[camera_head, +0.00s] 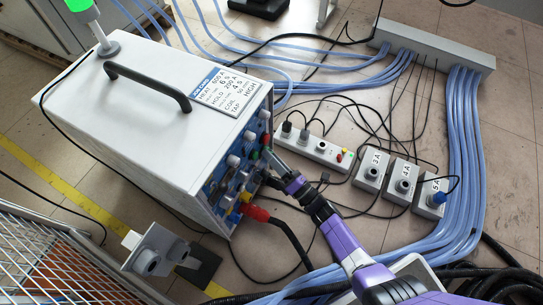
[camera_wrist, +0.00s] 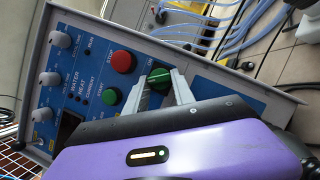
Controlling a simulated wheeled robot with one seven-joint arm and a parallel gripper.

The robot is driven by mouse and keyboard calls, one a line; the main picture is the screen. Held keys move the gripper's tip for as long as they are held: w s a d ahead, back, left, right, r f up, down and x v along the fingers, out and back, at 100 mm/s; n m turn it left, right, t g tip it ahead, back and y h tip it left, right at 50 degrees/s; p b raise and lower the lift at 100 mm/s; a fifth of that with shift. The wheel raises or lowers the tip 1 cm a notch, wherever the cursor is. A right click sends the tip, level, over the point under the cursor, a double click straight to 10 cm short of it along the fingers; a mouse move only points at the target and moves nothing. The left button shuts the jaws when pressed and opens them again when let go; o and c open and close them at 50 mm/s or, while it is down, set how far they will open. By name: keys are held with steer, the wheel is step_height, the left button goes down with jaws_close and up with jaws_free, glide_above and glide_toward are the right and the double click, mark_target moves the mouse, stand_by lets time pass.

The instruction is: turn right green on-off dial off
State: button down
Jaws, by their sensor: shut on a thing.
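The right green on-off dial (camera_wrist: 160,78) sits on the blue front panel (camera_wrist: 200,84) of the heater, with an "ON" mark near it. My gripper (camera_wrist: 160,87) has one finger on each side of the dial and is shut on it. In the head view, my gripper (camera_head: 268,154) reaches the heater's front face from the right. The dial is too small and covered there to make out clearly. Its exact pointer angle is hard to read. The white heater box (camera_head: 150,110) stands on the floor.
In the wrist view, a red stop button (camera_wrist: 122,62) and a green start button (camera_wrist: 110,96) lie left of the dial, with grey knobs (camera_wrist: 50,78) beyond. Blue hoses (camera_head: 466,150), black cables and small grey socket boxes (camera_head: 403,182) crowd the floor right of the heater.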

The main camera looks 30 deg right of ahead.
steer(key=shift+f+n+y, duration=0.2)
steer(key=shift+n+y, duration=0.4)
steer(key=shift+n, duration=0.7)
steer(key=c, duration=1.1)
jaws_free()
steer(key=shift+o, duration=0.2)
steer(key=v, duration=0.7)
steer(key=shift+s+f, duration=0.2)
steer(key=shift+s, duration=0.1)
steer(key=shift+d, duration=0.1)
